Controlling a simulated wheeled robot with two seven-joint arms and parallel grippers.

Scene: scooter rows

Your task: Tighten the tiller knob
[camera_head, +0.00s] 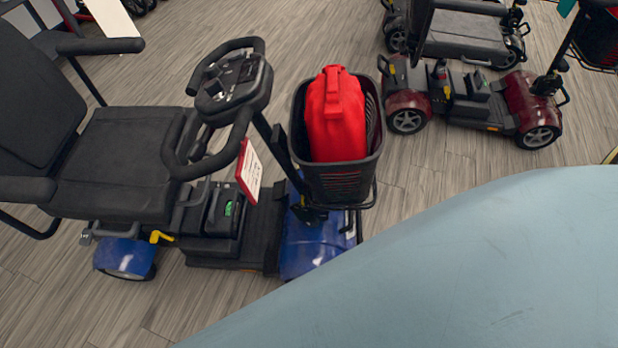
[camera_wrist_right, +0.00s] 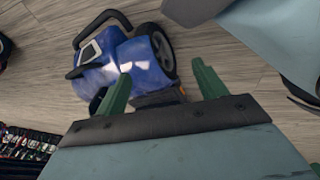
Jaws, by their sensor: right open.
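A blue mobility scooter (camera_head: 312,245) stands at the left in the head view. Its tiller (camera_head: 263,128) rises to a black console with loop handlebars (camera_head: 235,85). I cannot make out the tiller knob clearly in either view. My right gripper (camera_wrist_right: 163,84) is open and empty in the right wrist view, its two green fingers apart. Beyond the fingers, the scooter's blue body (camera_wrist_right: 140,65), a wheel (camera_wrist_right: 160,48) and a black bumper bar show. The gripper's distance from the tiller cannot be told. My left gripper is not in view.
A black front basket (camera_head: 340,180) holds a red bag (camera_head: 335,115). A white tag with a red border (camera_head: 249,172) hangs by the tiller. The seat (camera_head: 120,150) is at left. A red scooter (camera_head: 408,105) stands at the upper right. Bare wood floor (camera_head: 440,170) lies between.

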